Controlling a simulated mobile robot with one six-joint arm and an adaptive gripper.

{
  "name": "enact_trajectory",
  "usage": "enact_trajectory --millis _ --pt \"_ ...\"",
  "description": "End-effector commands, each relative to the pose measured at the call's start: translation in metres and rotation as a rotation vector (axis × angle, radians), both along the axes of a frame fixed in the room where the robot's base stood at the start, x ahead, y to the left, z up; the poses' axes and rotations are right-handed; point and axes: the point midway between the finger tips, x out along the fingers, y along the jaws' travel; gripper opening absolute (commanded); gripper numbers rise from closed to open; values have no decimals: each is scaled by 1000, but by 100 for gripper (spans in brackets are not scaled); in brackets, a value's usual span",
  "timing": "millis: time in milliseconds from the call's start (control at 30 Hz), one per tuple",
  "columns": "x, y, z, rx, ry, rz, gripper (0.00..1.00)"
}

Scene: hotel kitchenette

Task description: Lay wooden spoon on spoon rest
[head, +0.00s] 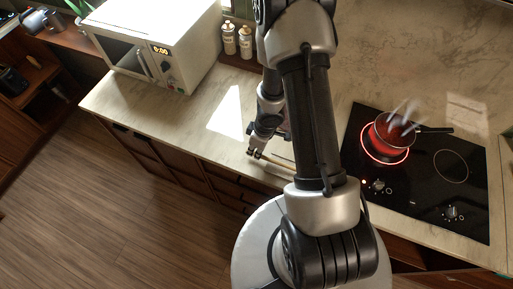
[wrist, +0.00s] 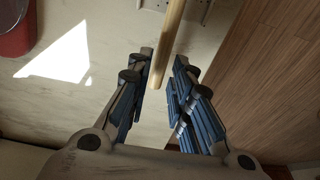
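The wooden spoon's pale handle (wrist: 171,42) runs down from the top edge of the wrist view, its end between the fingers of my gripper (wrist: 164,66). The spoon's bowl is out of that view. The fingers stand open, with a gap visible on each side of the handle. In the head view my gripper (head: 257,154) is low over the counter near its front edge, with a short length of the handle (head: 280,161) showing to its right. My arm hides the rest of the spoon. I cannot clearly make out the spoon rest in either view.
A red pot (head: 390,131) is on a glowing burner of the black cooktop (head: 436,190) at right. A white microwave (head: 150,45) and two bottles (head: 237,40) stand at the back left. A red container (wrist: 14,28) shows in the wrist view. The counter's left part is clear.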

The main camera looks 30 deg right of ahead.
Motion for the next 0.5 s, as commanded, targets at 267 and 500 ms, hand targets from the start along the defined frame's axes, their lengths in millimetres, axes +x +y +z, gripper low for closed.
enact_trajectory --millis 267,500 --pt "0 0 0 0 0 0 36" --pt "0 0 0 0 0 0 36"
